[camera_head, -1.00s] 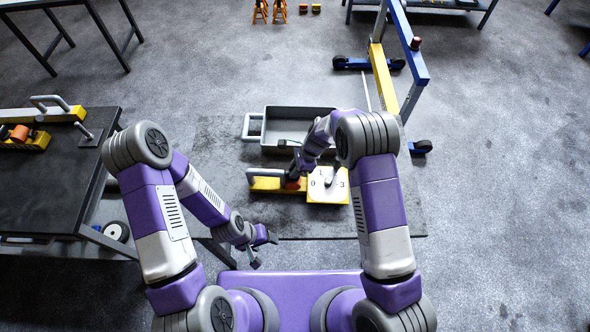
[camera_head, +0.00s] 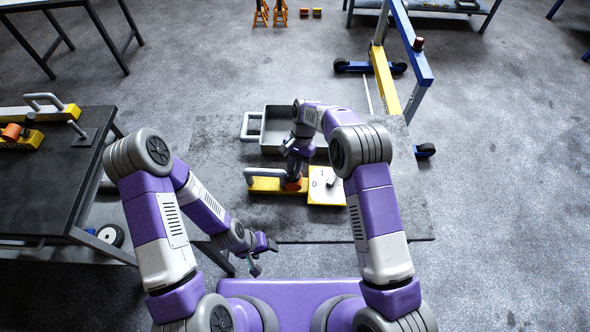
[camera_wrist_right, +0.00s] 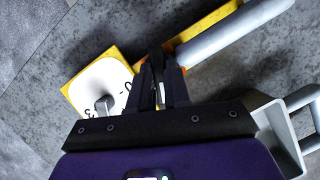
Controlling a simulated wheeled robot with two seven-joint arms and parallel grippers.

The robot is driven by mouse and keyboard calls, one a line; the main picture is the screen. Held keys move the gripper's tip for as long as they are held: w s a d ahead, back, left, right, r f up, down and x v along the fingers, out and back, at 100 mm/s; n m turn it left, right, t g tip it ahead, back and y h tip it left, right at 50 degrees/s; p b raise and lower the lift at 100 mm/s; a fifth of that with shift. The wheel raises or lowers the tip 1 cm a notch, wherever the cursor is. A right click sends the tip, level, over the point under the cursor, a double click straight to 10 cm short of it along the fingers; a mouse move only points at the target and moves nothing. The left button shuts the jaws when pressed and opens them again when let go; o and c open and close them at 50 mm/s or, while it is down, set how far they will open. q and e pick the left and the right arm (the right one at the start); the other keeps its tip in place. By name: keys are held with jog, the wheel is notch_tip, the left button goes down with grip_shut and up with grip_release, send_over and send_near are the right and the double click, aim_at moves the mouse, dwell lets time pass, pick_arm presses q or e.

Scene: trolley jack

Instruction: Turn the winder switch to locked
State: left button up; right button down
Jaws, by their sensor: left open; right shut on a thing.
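The dial plate shows at the left of the right wrist view (camera_wrist_right: 88,78). My right gripper (camera_head: 293,168) points down at the orange block. In the right wrist view its fingers (camera_wrist_right: 159,68) are shut on a narrow part, mostly hidden, likely the winder switch. My left gripper (camera_head: 264,256) is open and empty, low in front, away from the bar.
A grey tray (camera_head: 254,147) with a side handle lies just behind the bar. A blue and yellow crane frame (camera_head: 384,78) stands at the back right. A dark table (camera_head: 60,180) with another yellow bar is at the left. The floor at right is clear.

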jog(key=shift+a+n+g+h+b, duration=0.15)
jog(key=shift+n+h+b, duration=0.25)
jog(key=shift+n, duration=0.75)
jog(key=shift+a+n+g+h+b, duration=0.15)
jog(key=shift+n+h+b, duration=0.2)
jog(key=shift+n, duration=0.8)
jog(key=shift+d, duration=0.1)
jog(key=c, duration=1.1)
grip_release()
jog(key=shift+v, duration=3.8)
